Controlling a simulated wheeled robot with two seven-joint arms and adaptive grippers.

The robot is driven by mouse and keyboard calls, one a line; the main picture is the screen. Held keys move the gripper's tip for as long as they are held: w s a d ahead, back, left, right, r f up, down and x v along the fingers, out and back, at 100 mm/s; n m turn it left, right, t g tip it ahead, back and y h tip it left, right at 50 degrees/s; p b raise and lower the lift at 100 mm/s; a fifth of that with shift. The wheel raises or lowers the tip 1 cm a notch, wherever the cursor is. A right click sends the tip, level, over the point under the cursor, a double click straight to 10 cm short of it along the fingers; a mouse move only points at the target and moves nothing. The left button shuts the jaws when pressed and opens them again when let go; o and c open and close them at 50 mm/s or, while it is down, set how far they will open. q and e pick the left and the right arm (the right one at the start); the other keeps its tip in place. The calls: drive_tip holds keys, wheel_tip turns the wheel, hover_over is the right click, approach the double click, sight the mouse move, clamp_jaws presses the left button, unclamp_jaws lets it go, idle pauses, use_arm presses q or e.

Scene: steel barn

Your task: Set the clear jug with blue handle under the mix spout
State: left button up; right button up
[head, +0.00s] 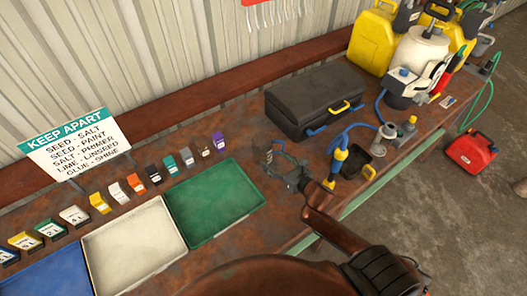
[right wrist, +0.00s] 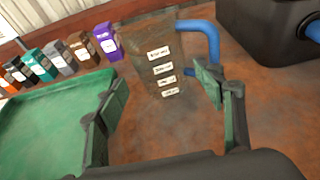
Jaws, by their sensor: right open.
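The clear jug (right wrist: 156,68) with its blue handle (right wrist: 208,38) stands upright in the right wrist view, with several white labels on its front. It stands just beyond the fingers of my right gripper (right wrist: 160,105), which is open and empty; the handle is on the right. In the head view my right gripper (head: 283,166) is over the bench between the green tray and the black case, and the jug is hard to make out there. A blue hose with a yellow fitting (head: 338,156) lies to the right; I cannot tell which part is the mix spout. My left gripper is not in view.
A green tray (head: 214,202) and a white tray (head: 133,240) lie to the left, with several small labelled boxes behind them. A black case (head: 315,98) stands behind the gripper. A white tank (head: 420,50) and yellow cans (head: 372,38) fill the far right end.

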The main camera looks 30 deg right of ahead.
sight(268, 153)
drive_tip(key=x, duration=0.2)
drive_tip(key=r+x, duration=0.1)
drive_tip(key=x, duration=0.4)
drive_tip(key=shift+w+a+r, duration=0.1)
drive_tip(key=shift+w, duration=0.3)
drive_tip(key=shift+c, duration=0.2)
drive_tip(key=c, duration=0.8)
drive_tip(key=shift+c, duration=0.8)
drive_tip(key=shift+r, duration=0.15)
